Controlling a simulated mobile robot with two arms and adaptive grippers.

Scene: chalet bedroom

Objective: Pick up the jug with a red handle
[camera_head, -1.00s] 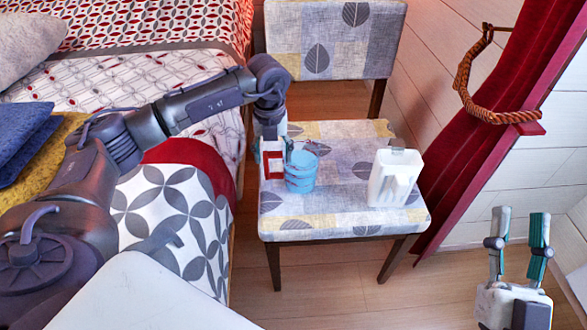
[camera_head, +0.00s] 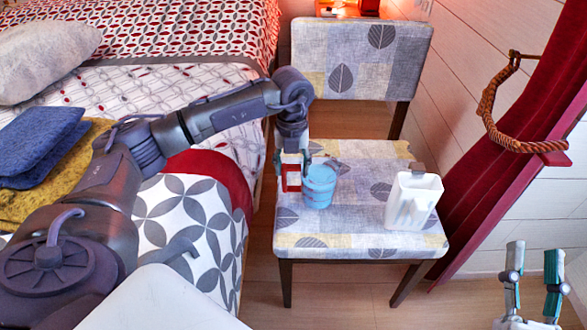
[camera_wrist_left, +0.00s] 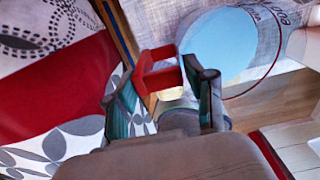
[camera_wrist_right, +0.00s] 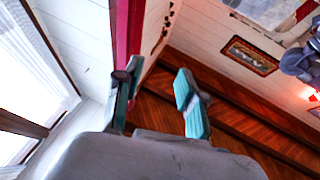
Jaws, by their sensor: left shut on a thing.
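The light blue jug (camera_head: 319,187) is at the left part of the patterned chair seat; I cannot tell whether its base touches the seat. Its red handle (camera_head: 291,178) faces left, towards the bed. My left gripper (camera_head: 290,165) comes down from above at the handle. In the left wrist view the red handle (camera_wrist_left: 158,76) sits between the two fingers of my left gripper (camera_wrist_left: 162,72), with the blue jug body (camera_wrist_left: 222,45) to the right. My right gripper (camera_head: 534,252) is open and empty at the lower right; it also shows in the right wrist view (camera_wrist_right: 158,74).
A white jug (camera_head: 413,201) stands on the right of the chair seat (camera_head: 345,238). The chair's backrest (camera_head: 360,58) rises behind. The bed (camera_head: 190,95) is on the left. A red curtain (camera_head: 510,130) and the white wall are on the right.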

